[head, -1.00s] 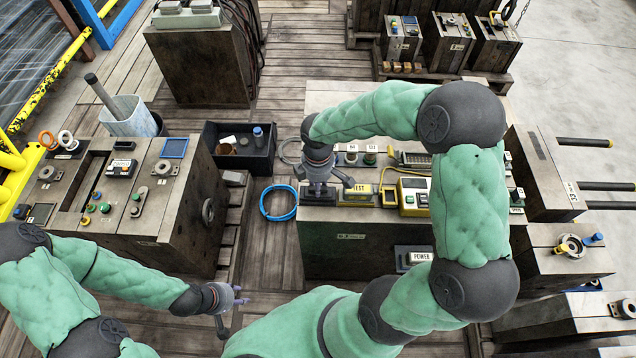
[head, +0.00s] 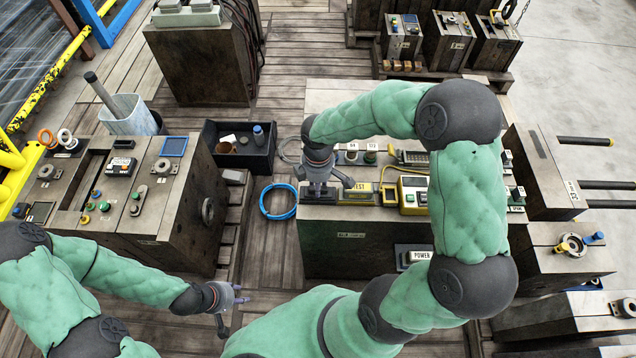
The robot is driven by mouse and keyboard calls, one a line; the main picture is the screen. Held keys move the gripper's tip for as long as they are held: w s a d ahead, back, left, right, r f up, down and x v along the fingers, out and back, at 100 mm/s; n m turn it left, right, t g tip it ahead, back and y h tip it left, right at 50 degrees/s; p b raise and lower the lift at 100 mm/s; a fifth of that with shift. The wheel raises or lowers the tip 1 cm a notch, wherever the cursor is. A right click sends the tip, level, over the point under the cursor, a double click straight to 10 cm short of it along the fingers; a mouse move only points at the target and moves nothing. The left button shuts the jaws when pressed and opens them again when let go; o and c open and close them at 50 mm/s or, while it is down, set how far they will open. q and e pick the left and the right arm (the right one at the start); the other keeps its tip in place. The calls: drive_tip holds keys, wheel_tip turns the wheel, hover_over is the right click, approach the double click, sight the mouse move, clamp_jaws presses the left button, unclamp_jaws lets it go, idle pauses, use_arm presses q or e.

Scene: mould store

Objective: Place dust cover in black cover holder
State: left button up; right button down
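My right gripper (head: 328,186) points down at the left front edge of the middle bench, left of the yellow TEST label (head: 358,198). A flat black piece (head: 312,197) lies on the bench top right under it. It may be the black cover holder, but the gripper hides much of it. I cannot make out the dust cover, nor whether the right fingers are closed on anything. My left gripper (head: 234,308) is low at the bottom centre-left, away from the benches, with its fingers apart and nothing between them.
A blue ring (head: 278,201) lies on the plank floor between the left bench (head: 150,215) and the middle bench (head: 345,250). A black bin (head: 262,158) with small items stands behind it. Controls, including a yellow box (head: 412,195), crowd the middle bench right of my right gripper.

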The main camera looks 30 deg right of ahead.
idle(0.3)
drive_tip(key=c, duration=0.5)
unclamp_jaws()
drive_tip(key=shift+c, duration=0.2)
drive_tip(key=shift+r+p, duration=3.25)
drive_tip(key=shift+r, duration=0.5)
drive_tip(key=shift+s+f, duration=0.1)
